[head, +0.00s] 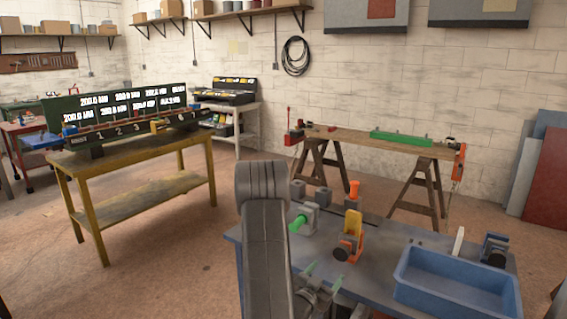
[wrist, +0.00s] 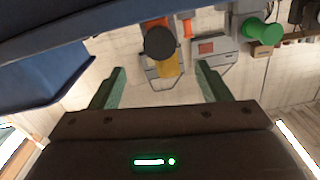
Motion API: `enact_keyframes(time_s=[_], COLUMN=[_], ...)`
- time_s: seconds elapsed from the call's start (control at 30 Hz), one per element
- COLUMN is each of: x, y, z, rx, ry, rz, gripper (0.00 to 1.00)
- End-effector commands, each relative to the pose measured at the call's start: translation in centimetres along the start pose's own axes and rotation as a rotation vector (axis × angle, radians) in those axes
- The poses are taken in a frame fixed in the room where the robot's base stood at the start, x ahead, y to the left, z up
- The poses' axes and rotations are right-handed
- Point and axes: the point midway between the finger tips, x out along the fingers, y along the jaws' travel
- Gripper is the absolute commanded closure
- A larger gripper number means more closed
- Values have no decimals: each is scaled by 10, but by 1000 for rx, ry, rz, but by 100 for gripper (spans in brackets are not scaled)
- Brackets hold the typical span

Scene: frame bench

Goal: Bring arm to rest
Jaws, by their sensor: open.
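My gripper (wrist: 160,84) is open, with its two green fingers spread apart and nothing held between them. In the head view my gripper (head: 322,276) is low over the front of the blue bench (head: 378,252), partly hidden behind my dark arm. In the wrist view an orange and yellow clamp-like fixture (wrist: 166,66) with a dark round knob lies beyond the fingertips. The same fixture (head: 351,236) stands on the blue bench in the head view. I cannot tell how far the fingertips are from it.
A grey block with a green knob (head: 299,222) is left of the fixture. A blue tray (head: 455,282) fills the bench's right side. A yellow-legged table (head: 130,180) with a numbered display stands left. A trestle bench (head: 385,146) is behind. Open floor lies between them.

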Motion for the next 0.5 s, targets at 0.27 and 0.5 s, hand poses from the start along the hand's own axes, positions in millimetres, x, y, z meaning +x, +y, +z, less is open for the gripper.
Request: enact_keyframes(time_s=[0.27,0.5], x=[-8,-14], y=[-1,-2], z=[3,2], rx=[-150,-292], ry=[5,5], rz=[3,6], gripper=[30,30])
